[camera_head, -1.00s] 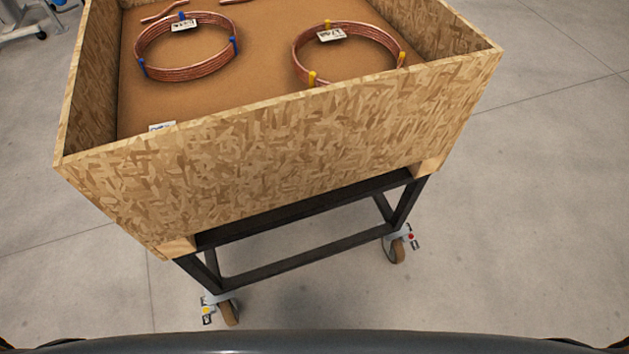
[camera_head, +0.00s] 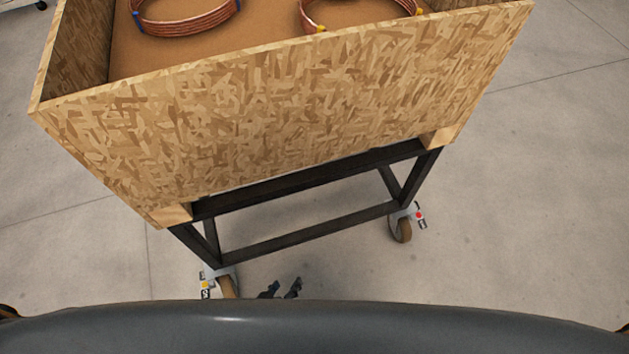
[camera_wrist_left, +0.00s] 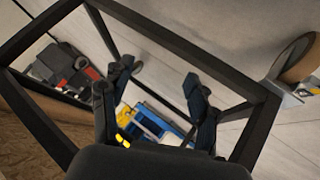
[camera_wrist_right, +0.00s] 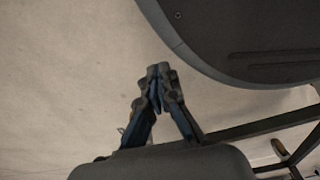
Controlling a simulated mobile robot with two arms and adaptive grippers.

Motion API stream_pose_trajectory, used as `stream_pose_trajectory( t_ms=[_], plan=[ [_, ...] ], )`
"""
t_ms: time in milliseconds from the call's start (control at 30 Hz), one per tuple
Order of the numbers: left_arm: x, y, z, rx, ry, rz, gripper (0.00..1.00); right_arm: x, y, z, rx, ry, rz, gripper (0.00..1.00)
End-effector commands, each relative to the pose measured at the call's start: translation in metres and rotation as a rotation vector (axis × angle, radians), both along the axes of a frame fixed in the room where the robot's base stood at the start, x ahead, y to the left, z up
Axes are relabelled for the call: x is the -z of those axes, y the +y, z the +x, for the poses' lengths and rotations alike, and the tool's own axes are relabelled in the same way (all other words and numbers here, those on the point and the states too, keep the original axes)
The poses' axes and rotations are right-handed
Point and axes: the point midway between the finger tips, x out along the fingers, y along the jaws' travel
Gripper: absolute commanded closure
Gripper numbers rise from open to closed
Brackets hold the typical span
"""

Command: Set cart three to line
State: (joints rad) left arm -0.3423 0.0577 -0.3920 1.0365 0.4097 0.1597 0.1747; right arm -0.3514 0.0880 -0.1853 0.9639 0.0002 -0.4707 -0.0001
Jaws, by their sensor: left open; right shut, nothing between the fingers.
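The cart carries a chipboard box (camera_head: 270,110) on a black steel frame (camera_head: 310,232) with casters. Its near right caster (camera_head: 402,228) has a red-marked pedal. Its near left caster (camera_head: 228,285) has a yellow-marked one, partly hidden by my body. My left gripper (camera_head: 281,289) is low, just right of the left caster, and mostly hidden. In the left wrist view my left gripper (camera_wrist_left: 162,80) is open and empty, with black frame bars (camera_wrist_left: 180,48) beyond it and a caster (camera_wrist_left: 298,62) at the right. My right gripper (camera_wrist_right: 159,72) is shut and empty over bare floor.
The box holds copper tube coils, one with blue clips (camera_head: 185,20) and one with yellow clips (camera_head: 350,12). Grey floor (camera_head: 530,190) is clear to the right of the cart. Blue and yellow objects (camera_wrist_left: 150,122) show through the frame in the left wrist view.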

Motion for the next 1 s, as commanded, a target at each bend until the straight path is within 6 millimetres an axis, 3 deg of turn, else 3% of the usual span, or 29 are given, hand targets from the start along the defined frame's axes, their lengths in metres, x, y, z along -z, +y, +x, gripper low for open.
stream_pose_trajectory(
  t_ms=[33, 133, 200, 300, 400, 500, 667, 1000],
  plan=[
    [-0.014, -0.026, 0.028, -0.079, -0.103, -0.133, 0.4, 0.017, 0.003, 0.015, 0.002, -0.014, 0.002, 1.0],
    [-0.078, -0.059, 0.07, -0.25, -0.273, -0.413, 0.4, 0.016, 0.007, 0.04, 0.006, -0.029, 0.005, 1.0],
    [-0.119, -0.07, 0.086, -0.362, -0.355, -0.596, 0.4, 0.013, 0.01, 0.054, 0.008, -0.037, 0.006, 1.0],
    [-0.164, -0.074, 0.097, -0.496, -0.43, -0.811, 0.4, 0.007, 0.012, 0.069, 0.011, -0.049, 0.008, 1.0],
    [-0.192, -0.072, 0.101, -0.587, -0.465, -0.953, 0.4, 0.0, 0.013, 0.077, 0.013, -0.053, 0.008, 1.0],
    [-0.205, -0.07, 0.103, -0.634, -0.478, -1.023, 0.4, -0.004, 0.014, 0.081, 0.014, -0.055, 0.008, 1.0],
    [-0.211, -0.07, 0.115, -0.646, -0.484, -1.039, 0.4, -0.008, 0.014, 0.082, 0.014, -0.057, 0.008, 1.0],
    [-0.21, -0.073, 0.185, -0.642, -0.484, -1.035, 0.4, -0.012, 0.015, 0.086, 0.014, -0.06, 0.008, 1.0]
  ],
)
